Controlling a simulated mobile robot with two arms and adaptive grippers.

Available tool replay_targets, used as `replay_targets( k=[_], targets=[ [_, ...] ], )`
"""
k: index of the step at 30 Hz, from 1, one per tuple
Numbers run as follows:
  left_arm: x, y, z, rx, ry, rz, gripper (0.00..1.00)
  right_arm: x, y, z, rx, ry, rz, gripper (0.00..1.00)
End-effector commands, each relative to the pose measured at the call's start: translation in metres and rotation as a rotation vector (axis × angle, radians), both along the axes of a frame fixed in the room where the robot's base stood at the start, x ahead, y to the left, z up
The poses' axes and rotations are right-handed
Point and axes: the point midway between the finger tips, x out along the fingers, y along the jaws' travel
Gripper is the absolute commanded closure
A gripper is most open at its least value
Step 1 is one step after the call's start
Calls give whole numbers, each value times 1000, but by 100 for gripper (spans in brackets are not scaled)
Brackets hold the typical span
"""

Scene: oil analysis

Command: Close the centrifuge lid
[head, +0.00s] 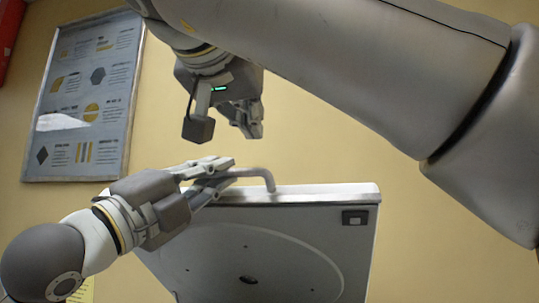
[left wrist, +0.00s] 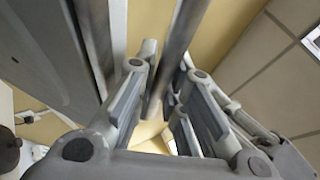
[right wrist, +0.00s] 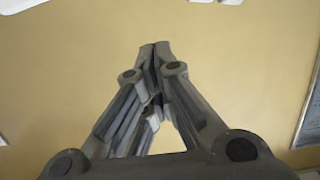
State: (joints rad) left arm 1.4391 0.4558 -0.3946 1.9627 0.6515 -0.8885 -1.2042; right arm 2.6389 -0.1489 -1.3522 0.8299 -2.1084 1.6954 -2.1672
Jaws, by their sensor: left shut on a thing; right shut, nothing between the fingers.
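The centrifuge lid (head: 335,235) stands raised in the head view, its underside with a large round ring facing me. A grey bar handle (head: 268,177) sticks out from its top edge. My left gripper (head: 226,172) is shut on this handle, at the lid's upper left. The left wrist view shows the handle bar (left wrist: 182,45) running between the fingers (left wrist: 160,85). My right gripper (head: 252,130) is shut and empty, above the lid and apart from it. Its closed fingertips show against the wall in the right wrist view (right wrist: 155,48). The centrifuge body below is out of view.
A framed poster (head: 85,100) hangs on the yellow wall (head: 350,140) at the left. A red object (head: 10,35) is at the upper left corner. My right arm crosses the upper right above the lid.

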Motion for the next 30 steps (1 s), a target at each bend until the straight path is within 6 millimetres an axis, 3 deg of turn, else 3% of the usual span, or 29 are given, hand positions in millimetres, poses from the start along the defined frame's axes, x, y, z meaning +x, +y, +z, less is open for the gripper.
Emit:
replay_targets(
  k=[4, 18, 30],
  targets=[
    [1, 1, -1, 1, 2, 3, 100, 34, -7, -7, 2, 5, 0, 100],
    [1, 1, -1, 2, 3, 3, 100, 12, -2, -37, 0, 1, 2, 100],
    [1, 0, -1, 2, 3, 3, 100, 10, -2, -40, 0, 1, 1, 100]
  ],
)
